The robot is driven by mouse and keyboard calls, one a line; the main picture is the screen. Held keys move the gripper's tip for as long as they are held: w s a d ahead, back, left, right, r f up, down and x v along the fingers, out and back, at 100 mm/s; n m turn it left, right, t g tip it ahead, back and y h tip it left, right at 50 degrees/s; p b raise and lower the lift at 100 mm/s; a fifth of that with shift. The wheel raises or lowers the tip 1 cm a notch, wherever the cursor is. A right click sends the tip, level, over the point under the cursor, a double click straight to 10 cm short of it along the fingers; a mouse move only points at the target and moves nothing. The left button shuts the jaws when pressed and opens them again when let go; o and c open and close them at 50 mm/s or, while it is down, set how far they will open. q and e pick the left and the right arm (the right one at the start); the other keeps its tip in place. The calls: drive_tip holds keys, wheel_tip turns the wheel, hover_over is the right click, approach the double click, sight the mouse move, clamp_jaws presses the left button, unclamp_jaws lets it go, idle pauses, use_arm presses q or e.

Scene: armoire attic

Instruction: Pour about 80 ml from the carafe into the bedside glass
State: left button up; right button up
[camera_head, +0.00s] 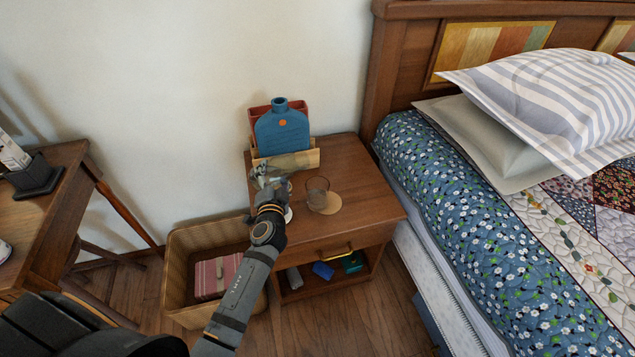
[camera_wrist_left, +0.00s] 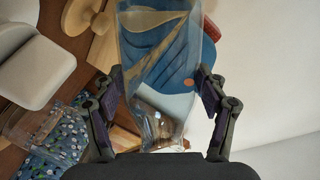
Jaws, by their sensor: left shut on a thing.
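My left gripper (camera_head: 268,188) is over the left part of the nightstand. In the left wrist view its two fingers (camera_wrist_left: 160,95) are shut on the clear carafe (camera_wrist_left: 158,50), one on each side. The carafe is see-through, so its fill level and exact tilt are hard to tell. The bedside glass (camera_head: 317,194), a clear tumbler, stands upright on the nightstand, right of the gripper and apart from it. A round wooden coaster (camera_head: 331,206) lies at the glass's base. Whether the glass holds liquid is unclear. My right gripper is not in view.
A blue bottle-shaped item (camera_head: 282,132) stands in a wooden holder at the back of the nightstand (camera_head: 372,205). A wicker basket (camera_head: 185,250) is on the floor to the left. The bed (camera_head: 450,190) borders the right side. The nightstand's right part is clear.

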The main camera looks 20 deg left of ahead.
use_arm(q)
drive_tip(key=r+n+p, duration=0.1)
drive_tip(key=d+r+n+p, duration=0.1)
drive_tip(key=p, duration=0.1)
drive_tip(key=shift+r+g+h, duration=0.3)
drive_tip(key=shift+h, duration=0.1)
drive_tip(key=n+p, duration=0.1)
drive_tip(key=n+h+p, duration=0.1)
drive_tip(key=n, duration=0.1)
drive_tip(key=n+h+p, duration=0.1)
drive_tip(key=shift+a+f+n+g, duration=0.15)
drive_tip(key=shift+a+n+g, duration=0.1)
drive_tip(key=shift+n+g, duration=0.15)
drive_tip(key=shift+f+n+p, duration=0.15)
drive_tip(key=shift+n+p, duration=0.15)
drive_tip(key=shift+d+f+n+h, duration=0.1)
drive_tip(key=shift+f+n+h, duration=0.15)
drive_tip(key=shift+n+h, duration=0.15)
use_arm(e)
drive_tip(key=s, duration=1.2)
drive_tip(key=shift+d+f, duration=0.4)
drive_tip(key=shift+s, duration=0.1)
